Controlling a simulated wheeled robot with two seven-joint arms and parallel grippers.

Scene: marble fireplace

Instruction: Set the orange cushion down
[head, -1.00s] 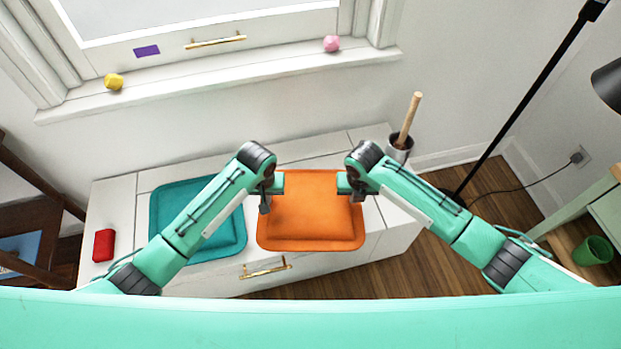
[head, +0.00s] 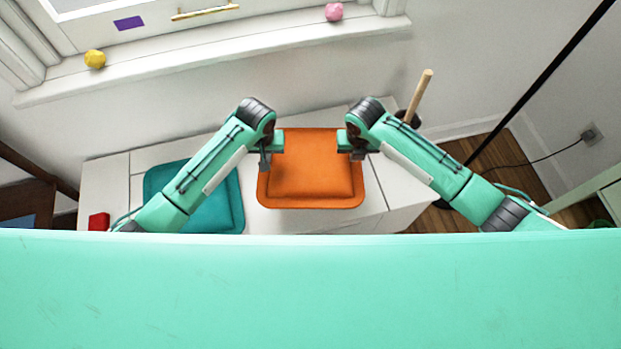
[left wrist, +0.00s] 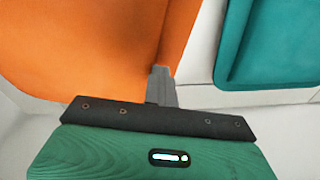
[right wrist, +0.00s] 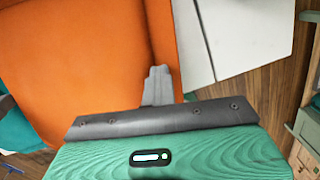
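The orange cushion (head: 311,170) is held flat between my two grippers, over the white cabinet top (head: 375,200). My left gripper (head: 266,158) is on its left edge and my right gripper (head: 356,152) on its right edge. One finger of each shows against the cushion in the left wrist view (left wrist: 160,85) and right wrist view (right wrist: 157,82); the other fingers are hidden. Both grippers appear shut on the cushion. I cannot tell whether its underside touches the cabinet top.
A teal cushion (head: 225,205) lies left on the cabinet, partly behind my left arm. A red block (head: 98,221) sits at the left end. A container with a wooden handle (head: 418,96) stands right. A windowsill (head: 220,54) holds a yellow (head: 95,59) and a pink object (head: 334,12).

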